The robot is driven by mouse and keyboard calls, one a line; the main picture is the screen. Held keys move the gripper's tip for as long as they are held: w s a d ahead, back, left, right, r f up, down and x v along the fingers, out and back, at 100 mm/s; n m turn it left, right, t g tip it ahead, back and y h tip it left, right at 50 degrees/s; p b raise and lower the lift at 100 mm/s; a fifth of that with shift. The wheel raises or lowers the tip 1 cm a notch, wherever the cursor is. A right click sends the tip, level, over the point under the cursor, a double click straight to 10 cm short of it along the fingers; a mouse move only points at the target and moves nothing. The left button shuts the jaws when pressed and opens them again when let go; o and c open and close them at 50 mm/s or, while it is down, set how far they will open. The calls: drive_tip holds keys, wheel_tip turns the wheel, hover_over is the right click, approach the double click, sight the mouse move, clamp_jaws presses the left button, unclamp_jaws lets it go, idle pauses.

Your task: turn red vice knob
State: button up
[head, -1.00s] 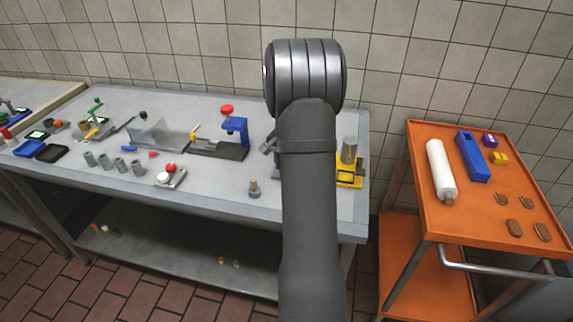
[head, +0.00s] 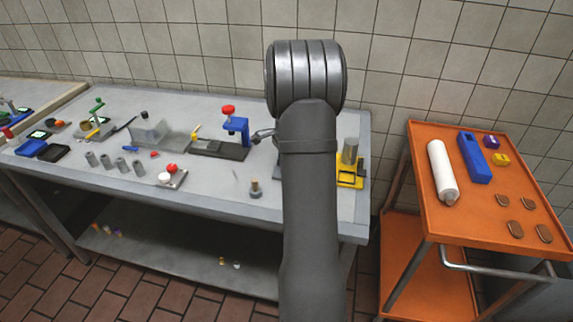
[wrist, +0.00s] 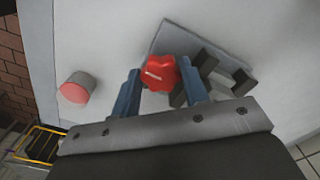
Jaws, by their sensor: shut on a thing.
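The red vice knob (wrist: 160,73) shows in the wrist view as a lobed red disc with a short pale mark on top. My gripper (wrist: 161,80) has its two blue-grey fingers on either side of the knob and is shut on it. The vice's grey blocks (wrist: 208,80) stand just right of the knob, partly behind the right finger, on a grey plate (wrist: 170,38). In the head view my arm hides the knob and most of the gripper.
A grey cylinder with a red top (wrist: 74,90) stands left of the gripper. In the head view a blue press with a red top (head: 237,128) stands left of my arm, and a yellow fixture (head: 350,172) right of it. An orange cart (head: 450,225) stands at the right.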

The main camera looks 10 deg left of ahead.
idle(0.4)
drive_tip(key=o, duration=1)
